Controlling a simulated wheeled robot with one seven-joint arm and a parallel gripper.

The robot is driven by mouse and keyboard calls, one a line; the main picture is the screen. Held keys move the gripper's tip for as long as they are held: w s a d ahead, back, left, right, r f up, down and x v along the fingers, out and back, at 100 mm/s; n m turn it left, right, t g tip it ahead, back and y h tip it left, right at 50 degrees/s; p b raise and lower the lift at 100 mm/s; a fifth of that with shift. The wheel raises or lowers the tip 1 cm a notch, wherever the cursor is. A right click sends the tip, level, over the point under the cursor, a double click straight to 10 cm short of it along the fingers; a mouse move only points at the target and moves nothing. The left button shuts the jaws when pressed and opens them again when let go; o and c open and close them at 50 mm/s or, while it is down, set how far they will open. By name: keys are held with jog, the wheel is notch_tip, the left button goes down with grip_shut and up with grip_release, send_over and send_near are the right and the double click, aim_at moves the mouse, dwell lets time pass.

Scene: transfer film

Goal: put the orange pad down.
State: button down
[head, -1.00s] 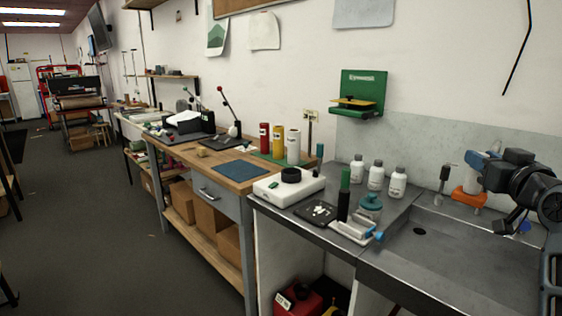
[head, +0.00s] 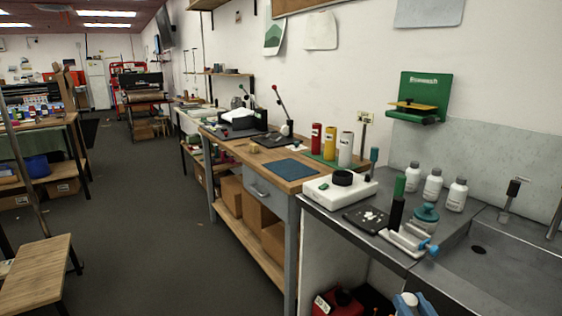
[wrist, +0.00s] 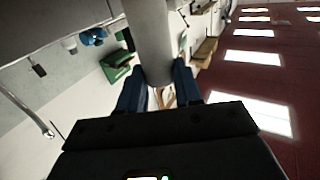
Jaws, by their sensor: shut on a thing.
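My gripper (wrist: 156,80) is shut on a pale grey, rounded upright piece (wrist: 150,40) in the wrist view, one dark blue finger on each side. This seems to be the grip of the orange pad; no orange face shows clearly now.
The metal counter (head: 385,218) holds several white bottles (head: 433,185), a white device (head: 340,190), a dark tray (head: 365,219) and a teal-topped jar (head: 426,213). The sink (head: 500,262) is at right. A blue mat (head: 289,169) lies on the wooden bench. The floor (head: 150,215) at left is open.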

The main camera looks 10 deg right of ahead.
jog(key=a+f+n+y, duration=0.1)
jog(key=a+f+y, duration=0.1)
jog(key=a+f, duration=0.9)
jog(key=shift+w+a+n+y, duration=0.15)
jog(key=shift+w+n+y, duration=0.15)
jog(key=shift+w, duration=0.1)
jog(key=s+f+b, duration=0.2)
jog(key=f+b, duration=0.2)
jog(key=f, duration=0.3)
jog(key=s+f+b, duration=0.2)
jog(key=f+b, duration=0.3)
jog(key=f, duration=0.3)
jog(key=shift+s+f, duration=0.25)
jog(key=shift+s, duration=0.15)
